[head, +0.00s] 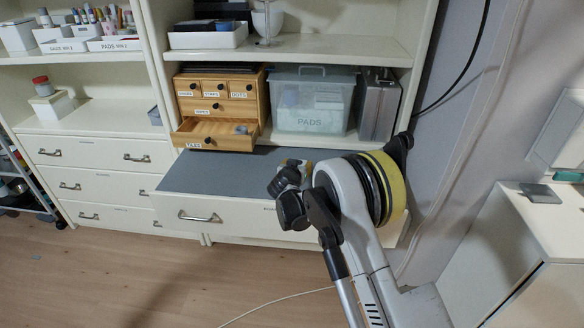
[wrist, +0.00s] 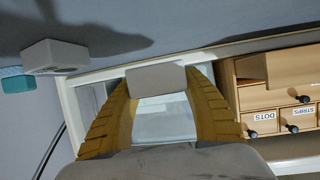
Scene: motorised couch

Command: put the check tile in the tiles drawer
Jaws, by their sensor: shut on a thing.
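The tiles drawer (head: 213,134) is the bottom drawer of a small wooden chest (head: 218,95) on the shelf unit. It is pulled out, and a small grey-blue thing lies at its right end. My gripper (wrist: 157,84) is shut on a flat grey tile (wrist: 157,77), which sits between its yellow fingertips in the wrist view. In the head view my gripper (head: 291,168) is above the grey worktop, to the right of and nearer than the open drawer. My arm partly hides it, and I cannot make out the tile there.
A clear PADS box (head: 313,103) and a metal case (head: 377,105) stand right of the chest. The pulled-out grey worktop (head: 215,172) looks clear below the drawer. A white side table (head: 547,215) on the right carries a grey flat piece (head: 540,193).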

